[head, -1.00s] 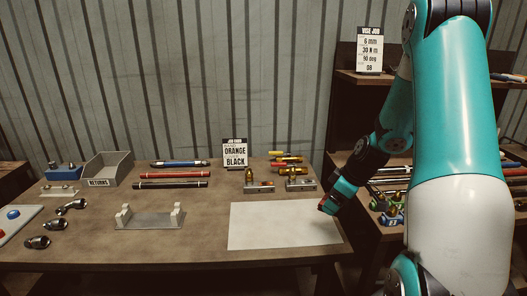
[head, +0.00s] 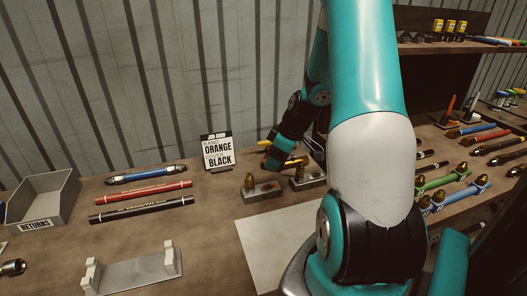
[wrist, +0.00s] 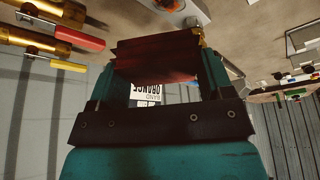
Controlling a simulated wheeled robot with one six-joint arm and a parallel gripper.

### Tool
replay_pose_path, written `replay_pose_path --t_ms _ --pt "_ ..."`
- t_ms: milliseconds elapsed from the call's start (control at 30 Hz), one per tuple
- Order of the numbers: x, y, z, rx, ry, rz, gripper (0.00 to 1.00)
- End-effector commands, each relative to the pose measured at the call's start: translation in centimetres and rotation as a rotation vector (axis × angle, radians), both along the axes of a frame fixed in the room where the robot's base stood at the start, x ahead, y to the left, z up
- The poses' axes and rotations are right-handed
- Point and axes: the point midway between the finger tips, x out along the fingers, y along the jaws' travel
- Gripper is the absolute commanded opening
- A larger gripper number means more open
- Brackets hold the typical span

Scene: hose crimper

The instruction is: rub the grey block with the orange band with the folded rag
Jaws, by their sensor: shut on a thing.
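My gripper (wrist: 155,85) is shut on the folded rag (wrist: 155,58), a dark red piece spanning the two fingers in the wrist view. In the head view my gripper (head: 270,161) is above and behind two grey blocks with brass fittings. The left grey block (head: 262,192) has a small orange-red mark and looks like the one with the orange band; the right grey block (head: 308,180) stands close by. In the wrist view a grey block (wrist: 188,10) with an orange-red spot is just beyond the rag. Whether they touch is unclear.
The job card (head: 219,151) reading ORANGE and BLACK stands left of my gripper. Blue, red and black (head: 142,208) tubes lie on the bench, near the returns bin (head: 45,205). A pale sheet (head: 275,245) and a metal cradle (head: 132,271) are in front.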

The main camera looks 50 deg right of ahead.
Motion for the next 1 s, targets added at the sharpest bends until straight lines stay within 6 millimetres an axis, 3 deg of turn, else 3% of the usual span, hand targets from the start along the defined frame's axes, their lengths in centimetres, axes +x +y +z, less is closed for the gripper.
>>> replay_pose_path --t_ms 633,1000 --pt "0.2 0.3 -5.6 0.000 0.000 0.005 0.55" --pt "0.1 0.2 -6.0 0.000 0.000 0.004 0.55"
